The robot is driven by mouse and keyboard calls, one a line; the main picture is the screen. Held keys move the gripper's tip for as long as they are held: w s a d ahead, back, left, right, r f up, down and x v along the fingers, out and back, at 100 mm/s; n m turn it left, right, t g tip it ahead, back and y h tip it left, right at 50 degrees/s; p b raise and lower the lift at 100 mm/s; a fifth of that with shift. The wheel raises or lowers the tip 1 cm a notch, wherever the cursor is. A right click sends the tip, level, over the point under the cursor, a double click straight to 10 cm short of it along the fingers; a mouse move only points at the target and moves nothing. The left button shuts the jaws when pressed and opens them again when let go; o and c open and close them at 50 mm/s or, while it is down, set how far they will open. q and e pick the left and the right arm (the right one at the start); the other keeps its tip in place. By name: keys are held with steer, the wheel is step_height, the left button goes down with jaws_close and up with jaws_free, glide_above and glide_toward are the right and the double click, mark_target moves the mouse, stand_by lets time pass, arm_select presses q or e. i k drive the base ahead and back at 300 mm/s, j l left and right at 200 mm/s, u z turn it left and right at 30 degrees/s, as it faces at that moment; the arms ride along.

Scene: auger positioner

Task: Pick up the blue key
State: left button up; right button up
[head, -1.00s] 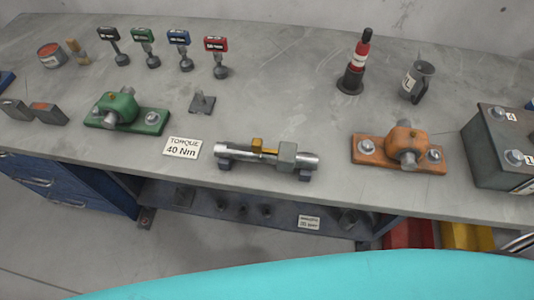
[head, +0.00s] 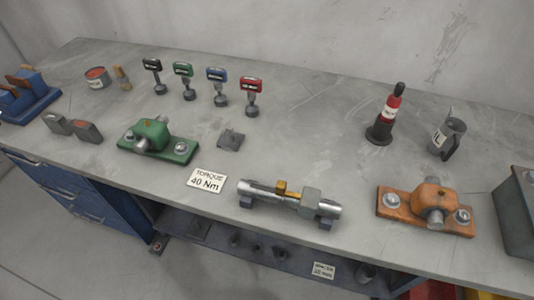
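The blue key (head: 217,76) stands upright at the back of the workbench in the head view. It has a blue block-shaped head with a dark label, a thin stem and a round grey base. It is in a row with a black key (head: 153,67), a green key (head: 183,71) and a red key (head: 251,86). The blue key is between the green and red ones, apart from both. Neither of my grippers shows in the head view.
On the grey workbench (head: 310,110) are a green clamp block (head: 154,137), a "TORQUE 40 Nm" card (head: 206,181), a metal shaft fixture (head: 290,199), an orange block (head: 428,204), a red-and-black bottle (head: 386,114) and a grey jug (head: 448,138).

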mark_target(219, 76)
steer(key=k+l+z, duration=0.1)
steer(key=z, duration=0.25)
steer(key=l+z, duration=0.2)
steer(key=z, duration=0.15)
steer(key=k+l+z, duration=0.1)
steer(key=z, duration=0.3)
steer(key=l, duration=0.1)
